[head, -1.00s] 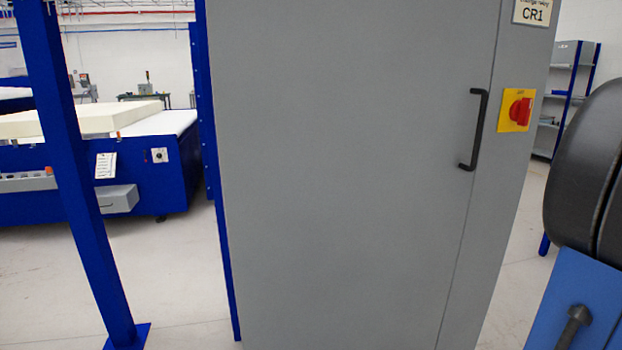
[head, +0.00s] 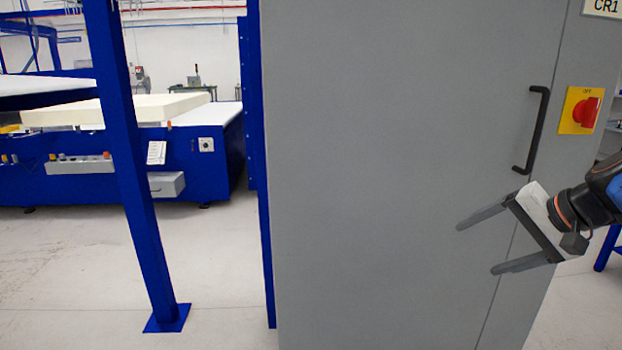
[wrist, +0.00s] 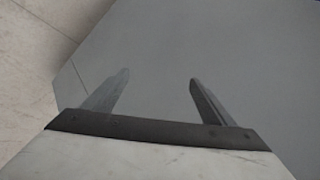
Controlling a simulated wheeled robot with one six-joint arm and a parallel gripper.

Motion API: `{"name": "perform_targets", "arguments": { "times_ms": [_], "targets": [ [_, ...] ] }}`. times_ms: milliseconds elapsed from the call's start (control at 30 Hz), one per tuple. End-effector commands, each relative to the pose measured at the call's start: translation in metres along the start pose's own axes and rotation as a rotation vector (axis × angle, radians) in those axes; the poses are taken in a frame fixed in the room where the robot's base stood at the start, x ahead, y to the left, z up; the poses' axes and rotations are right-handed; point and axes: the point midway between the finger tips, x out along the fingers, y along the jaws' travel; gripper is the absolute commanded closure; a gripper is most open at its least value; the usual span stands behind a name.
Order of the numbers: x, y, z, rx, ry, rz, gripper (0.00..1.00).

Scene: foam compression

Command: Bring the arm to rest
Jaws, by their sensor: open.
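My gripper (head: 476,246) is at the right of the head view, in front of the grey cabinet (head: 390,180). Its two long fingers are apart and point left, with nothing between them. The gripper is below the cabinet's black door handle (head: 532,130). In the wrist view, the open fingers (wrist: 157,80) stand out against a plain grey surface. I cannot tell how far the fingertips are from the cabinet. Most of my arm is out of view past the right edge.
A red switch on a yellow plate (head: 581,111) is right of the handle. A blue post (head: 128,170) stands left of the cabinet. Behind it is a blue machine (head: 100,170) with a cream foam block (head: 130,107). Pale floor (head: 75,270) is clear at the left.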

Motion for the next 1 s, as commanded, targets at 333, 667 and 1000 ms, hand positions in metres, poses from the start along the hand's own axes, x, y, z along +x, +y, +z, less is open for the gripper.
{"name": "perform_targets", "arguments": {
  "times_ms": [333,667,1000],
  "targets": [
    [0.033,0.04,0.09,-0.281,-0.076,0.204,0.22],
    [0.046,0.088,0.145,-0.589,-0.093,0.359,0.22],
    [0.051,0.119,0.166,-0.823,-0.075,0.438,0.22]
  ]
}}
